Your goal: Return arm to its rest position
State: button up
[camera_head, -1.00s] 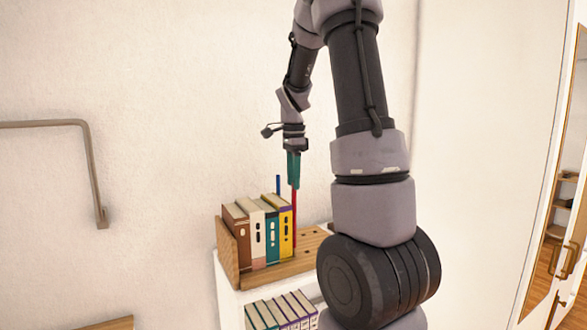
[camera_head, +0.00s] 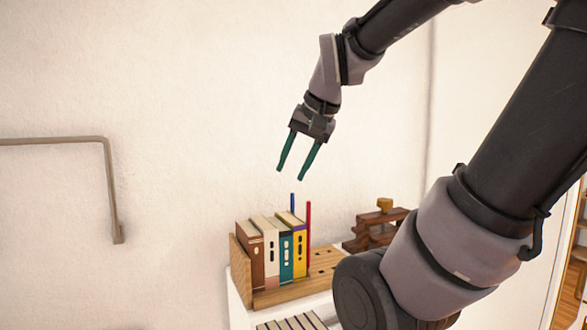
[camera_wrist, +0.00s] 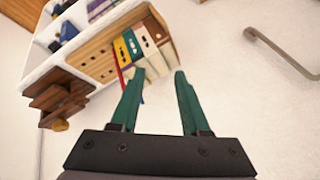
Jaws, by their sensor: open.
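My gripper (camera_head: 291,172) hangs from my arm in the head view, in the air above the row of books, with the wall behind it. Its two green fingers are spread apart with nothing between them. In the wrist view my gripper (camera_wrist: 160,72) also shows open and empty, with the books beyond its fingertips. My arm reaches in from the upper right of the head view, and its thick lower links cover the right part of the shelf.
A wooden book holder (camera_head: 242,262) with several books (camera_head: 271,250) stands on a white shelf unit (camera_head: 237,300). A blue and a red stick (camera_head: 308,222) rise beside the books. A dark wooden object (camera_head: 372,232) stands to the right. A metal rail (camera_head: 108,180) is on the left wall.

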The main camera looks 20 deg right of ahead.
jog(key=shift+s+a+f+n+t, duration=0.1)
jog(key=shift+s+a+n+t, duration=0.2)
jog(key=shift+s+n, duration=0.3)
jog(key=shift+s+a+f+n+t, duration=0.1)
jog(key=shift+s+a+n+t, duration=0.25)
jog(key=shift+s, duration=0.3)
dwell(0.4)
